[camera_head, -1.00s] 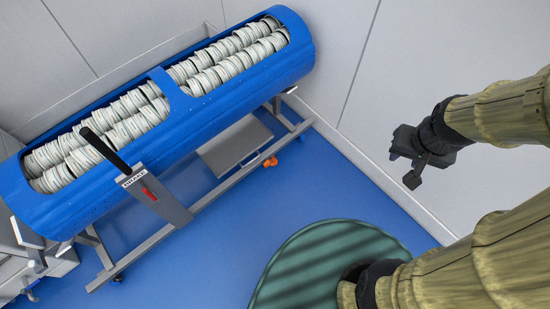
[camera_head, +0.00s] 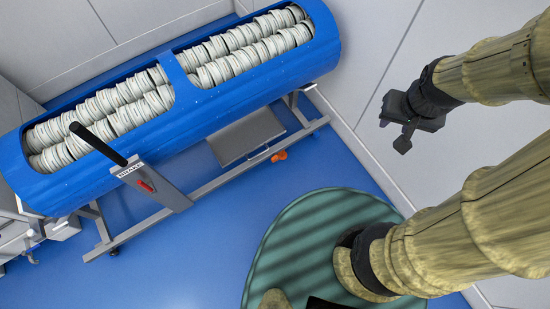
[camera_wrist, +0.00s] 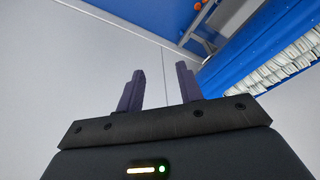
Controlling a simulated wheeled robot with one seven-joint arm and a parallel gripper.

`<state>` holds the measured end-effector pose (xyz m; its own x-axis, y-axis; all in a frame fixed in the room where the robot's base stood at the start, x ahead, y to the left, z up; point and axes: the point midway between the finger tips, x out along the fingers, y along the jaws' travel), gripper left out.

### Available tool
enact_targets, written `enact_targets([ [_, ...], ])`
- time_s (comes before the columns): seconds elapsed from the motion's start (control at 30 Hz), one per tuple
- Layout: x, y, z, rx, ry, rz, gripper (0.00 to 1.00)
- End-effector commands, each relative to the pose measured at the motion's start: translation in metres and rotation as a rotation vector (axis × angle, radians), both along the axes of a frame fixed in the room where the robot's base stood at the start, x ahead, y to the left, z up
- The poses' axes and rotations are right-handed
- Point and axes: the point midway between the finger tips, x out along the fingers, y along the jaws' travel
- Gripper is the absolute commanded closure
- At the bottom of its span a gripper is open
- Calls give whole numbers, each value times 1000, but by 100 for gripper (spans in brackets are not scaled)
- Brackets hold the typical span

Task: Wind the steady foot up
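A blue tub carrier (camera_head: 190,112) on a grey metal frame stands at the upper left in the head view, filled with rows of white stacked pieces. A small orange part (camera_head: 279,156) sits low at the frame's right end; I cannot tell for sure whether it is the steady foot. It also shows as an orange spot at the top of the wrist view (camera_wrist: 197,5). My gripper (camera_head: 393,134) is in the air to the right of the carrier, well apart from it. In the wrist view its two fingers (camera_wrist: 160,72) stand apart with nothing between them.
A lever with a black grip (camera_head: 98,144) and a plate marked BRAKE (camera_head: 130,167) sticks out from the carrier's front. A grey tray (camera_head: 246,136) hangs under the drum. Pale walls (camera_head: 360,50) stand behind and right.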

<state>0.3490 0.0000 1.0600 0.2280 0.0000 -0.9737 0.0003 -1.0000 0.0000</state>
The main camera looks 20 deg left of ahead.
Motion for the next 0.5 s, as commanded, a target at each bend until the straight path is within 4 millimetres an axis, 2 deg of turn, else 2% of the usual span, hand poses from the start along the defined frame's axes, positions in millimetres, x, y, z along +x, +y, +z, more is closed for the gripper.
enact_targets([
  [0.17,0,0,0,0,0,0,64],
  [0.33,4,-1,-8,-4,-4,10,34],
  [0.4,11,-1,-21,-13,-10,29,26],
  [0.5,29,-2,-51,-33,-30,79,26],
])
